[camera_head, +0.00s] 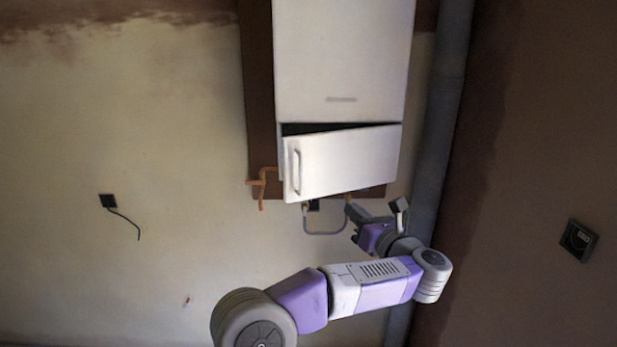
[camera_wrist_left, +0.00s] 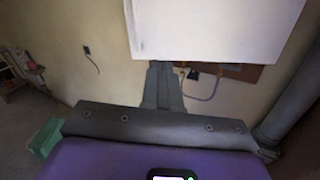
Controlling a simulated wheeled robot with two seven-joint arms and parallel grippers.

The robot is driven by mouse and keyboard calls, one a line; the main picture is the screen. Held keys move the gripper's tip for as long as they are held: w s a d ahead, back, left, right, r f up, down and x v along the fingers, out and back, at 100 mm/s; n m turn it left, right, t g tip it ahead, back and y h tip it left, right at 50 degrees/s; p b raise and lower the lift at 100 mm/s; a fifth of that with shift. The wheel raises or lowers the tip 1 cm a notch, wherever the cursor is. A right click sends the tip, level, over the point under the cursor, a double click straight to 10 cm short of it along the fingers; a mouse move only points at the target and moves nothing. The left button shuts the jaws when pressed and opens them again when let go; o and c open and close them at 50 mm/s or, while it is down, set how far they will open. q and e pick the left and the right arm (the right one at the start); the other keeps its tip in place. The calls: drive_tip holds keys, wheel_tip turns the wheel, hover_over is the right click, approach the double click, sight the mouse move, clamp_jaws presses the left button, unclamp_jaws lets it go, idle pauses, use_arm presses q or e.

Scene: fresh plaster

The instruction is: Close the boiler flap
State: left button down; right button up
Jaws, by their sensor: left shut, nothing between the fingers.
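The white boiler (camera_head: 343,60) hangs on the wall. Its flap (camera_head: 350,160) is at the bottom and stands slightly open: a dark gap shows along its top, and its left side, with the handle (camera_head: 297,170), is tilted outward. My left gripper (camera_head: 354,210) is just below the flap's lower edge, right of the flap's middle. In the left wrist view the fingers (camera_wrist_left: 163,72) are together and empty, pointing at the lower edge of the flap (camera_wrist_left: 210,30). I cannot tell whether they touch it. My right gripper is not in view.
Copper pipes (camera_head: 262,185) and a grey hose (camera_head: 325,232) are under the boiler. A thick grey pipe (camera_head: 440,120) runs down the wall to the right. A socket with a loose cable (camera_head: 108,201) is on the left wall. A green box (camera_wrist_left: 46,138) stands on the floor.

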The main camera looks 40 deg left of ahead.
sight(302, 177)
use_arm(q)
drive_tip(key=a+r+n+p, duration=0.1)
drive_tip(key=a, duration=0.3)
drive_tip(key=w+a+r+n+g+p, duration=0.1)
drive_tip(key=a+p, duration=0.1)
drive_tip(key=a, duration=0.3)
drive_tip(key=a+r+n+g+p, duration=0.1)
drive_tip(key=a, duration=0.4)
drive_tip(key=shift+w+a+n+p, duration=0.15)
drive_tip(key=shift+w+n+p, duration=0.1)
drive_tip(key=shift+n+p, duration=0.1)
drive_tip(key=shift+f, duration=0.1)
